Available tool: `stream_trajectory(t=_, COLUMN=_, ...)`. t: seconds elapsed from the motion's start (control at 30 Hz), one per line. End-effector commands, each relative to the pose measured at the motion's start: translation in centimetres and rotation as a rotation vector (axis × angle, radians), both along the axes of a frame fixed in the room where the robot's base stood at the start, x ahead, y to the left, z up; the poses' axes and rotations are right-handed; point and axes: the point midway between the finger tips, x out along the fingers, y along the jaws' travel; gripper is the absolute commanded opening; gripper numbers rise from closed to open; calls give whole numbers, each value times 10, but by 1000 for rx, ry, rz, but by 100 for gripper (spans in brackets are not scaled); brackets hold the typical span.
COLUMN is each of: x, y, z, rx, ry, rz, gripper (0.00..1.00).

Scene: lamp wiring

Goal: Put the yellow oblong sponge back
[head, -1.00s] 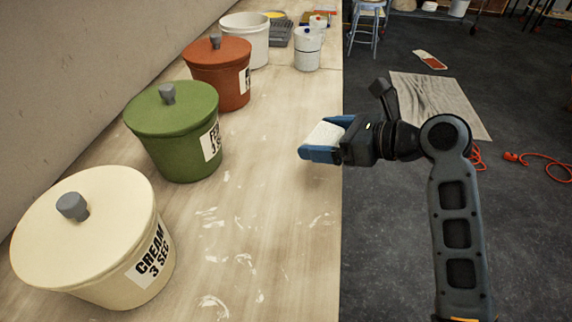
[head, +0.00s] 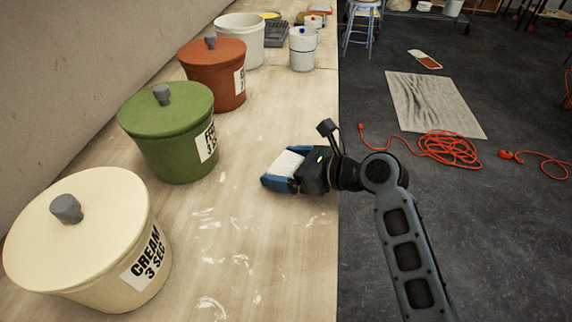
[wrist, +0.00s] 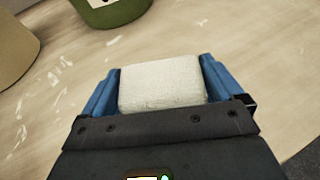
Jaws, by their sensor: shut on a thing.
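My gripper (head: 280,173) is shut on a pale, cream-white oblong block (head: 288,163), which looks like a sponge; its colour reads as off-white rather than yellow. The wrist view shows the block (wrist: 162,82) held between the two blue fingers, sticking out a little past the dark palm. In the head view my gripper is over the right part of the bench, to the right of the green pot. I cannot tell how high above the bench it is.
On the bench (head: 240,255) stand a cream pot (head: 90,240), a green pot (head: 168,130), a red-brown pot (head: 213,75) and a white bucket (head: 240,42). White containers (head: 302,48) and a grey tray (head: 276,35) are farther back. An orange cable (head: 450,148) lies on the floor.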

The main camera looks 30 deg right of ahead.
Motion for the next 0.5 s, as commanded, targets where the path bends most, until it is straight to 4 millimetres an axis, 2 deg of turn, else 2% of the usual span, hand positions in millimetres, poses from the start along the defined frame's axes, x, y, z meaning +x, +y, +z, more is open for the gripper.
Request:
stream_trajectory(t=0.17, x=0, y=0, z=-1, rx=0, ry=0, rz=0, gripper=60)
stream_trajectory(t=0.2, x=0, y=0, z=-2, rx=0, ry=0, rz=-1, gripper=97)
stream_trajectory(t=0.23, x=0, y=0, z=-2, rx=0, ry=0, rz=-1, gripper=99)
stream_trajectory(t=0.5, x=0, y=-1, z=0, rx=-1, ry=-1, rz=-1, gripper=100)
